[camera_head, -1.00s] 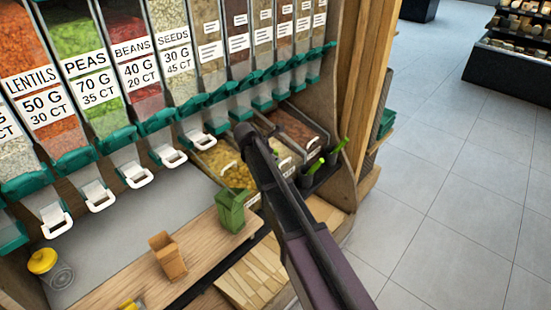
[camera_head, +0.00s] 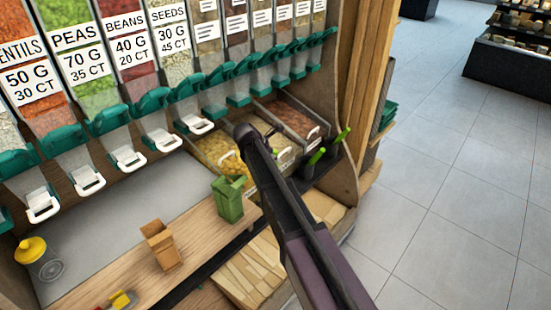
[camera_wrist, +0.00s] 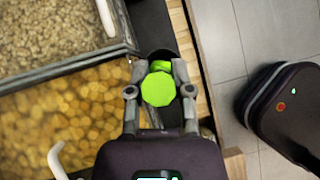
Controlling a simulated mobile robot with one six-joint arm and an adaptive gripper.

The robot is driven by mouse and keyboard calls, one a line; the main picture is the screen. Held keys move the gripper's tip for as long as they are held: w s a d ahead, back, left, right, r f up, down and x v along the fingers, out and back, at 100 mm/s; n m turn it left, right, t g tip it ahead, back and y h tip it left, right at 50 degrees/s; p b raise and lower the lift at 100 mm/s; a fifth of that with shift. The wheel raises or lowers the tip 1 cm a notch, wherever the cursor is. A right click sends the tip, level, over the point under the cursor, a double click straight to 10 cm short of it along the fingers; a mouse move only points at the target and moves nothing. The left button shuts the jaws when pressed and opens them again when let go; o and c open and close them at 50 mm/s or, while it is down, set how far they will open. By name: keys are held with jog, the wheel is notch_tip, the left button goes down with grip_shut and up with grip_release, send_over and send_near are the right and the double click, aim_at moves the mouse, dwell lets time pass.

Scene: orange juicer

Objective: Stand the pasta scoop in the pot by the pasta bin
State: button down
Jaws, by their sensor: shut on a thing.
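My gripper (camera_wrist: 159,95) is shut on a bright green scoop handle (camera_wrist: 158,89), seen end-on in the wrist view. A second green piece (camera_wrist: 161,66) shows just beyond it, at a dark round pot (camera_wrist: 151,57). I cannot tell whether the held scoop's lower part is inside the pot. In the head view two green handles (camera_head: 316,157) (camera_head: 342,135) rise beside the dark pots (camera_head: 305,171) at the right end of the bins.
A bin of reddish-brown food (camera_head: 290,118) lies behind. Dispensers with teal spouts (camera_head: 189,88) hang above. A wooden side panel (camera_head: 352,120) bounds the right; open tiled floor (camera_head: 450,190) lies beyond.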

jog(key=shift+f+b, duration=2.15)
jog(key=shift+f, duration=0.2)
jog(key=shift+c, duration=2.2)
grip_release()
jog(key=o, duration=0.4)
jog(key=shift+o, duration=0.2)
jog(key=shift+r+p, duration=3.5)
